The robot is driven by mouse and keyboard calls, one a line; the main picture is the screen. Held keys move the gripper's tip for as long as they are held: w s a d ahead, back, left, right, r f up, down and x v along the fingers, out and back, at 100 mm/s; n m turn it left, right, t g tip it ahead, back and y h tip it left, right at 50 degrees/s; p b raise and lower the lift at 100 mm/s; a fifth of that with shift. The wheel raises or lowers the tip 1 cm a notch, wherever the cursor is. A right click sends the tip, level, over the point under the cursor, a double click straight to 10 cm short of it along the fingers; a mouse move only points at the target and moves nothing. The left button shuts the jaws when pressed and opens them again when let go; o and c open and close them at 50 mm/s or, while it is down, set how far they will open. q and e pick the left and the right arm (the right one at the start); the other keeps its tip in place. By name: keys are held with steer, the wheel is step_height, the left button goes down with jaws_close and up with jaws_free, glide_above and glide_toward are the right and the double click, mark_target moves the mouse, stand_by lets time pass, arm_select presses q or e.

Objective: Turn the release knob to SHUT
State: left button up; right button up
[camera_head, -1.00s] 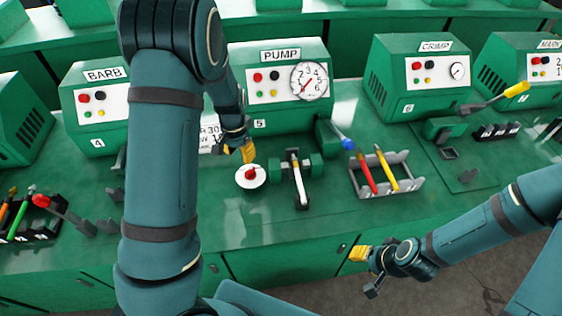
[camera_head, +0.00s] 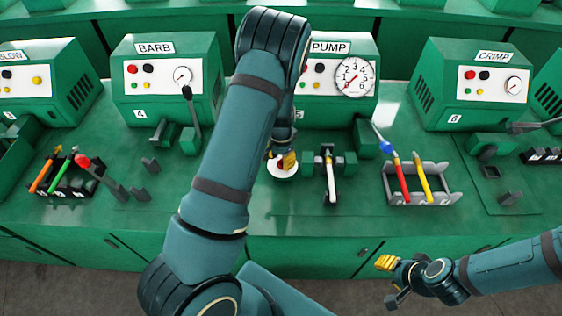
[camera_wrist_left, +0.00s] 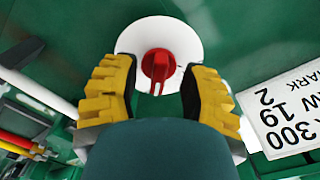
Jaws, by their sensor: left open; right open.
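The release knob is red and sits on a round white disc (camera_head: 278,174) on the bench in front of the PUMP machine (camera_head: 314,102). In the left wrist view the red knob (camera_wrist_left: 158,66) is at the middle of the white disc (camera_wrist_left: 187,38), its pointer end toward the gripper. My left gripper (camera_head: 283,160) is open over the disc and hides the knob in the head view. In the left wrist view its yellow fingers (camera_wrist_left: 157,88) stand either side of the knob, apart from it. My right gripper (camera_head: 387,272) is open and empty, in front of the bench.
A lever clamp (camera_head: 330,176) stands just right of the disc. Further right is a grey rack (camera_head: 440,196) with red and yellow tools. A white printed label (camera_wrist_left: 288,112) lies near the knob. BARB and CRIMP machines stand either side. The bench front is clear.

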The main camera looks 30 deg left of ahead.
arm_select(q)
steer(key=shift+f, duration=0.75)
steer(key=shift+c, duration=0.4)
jaws_close()
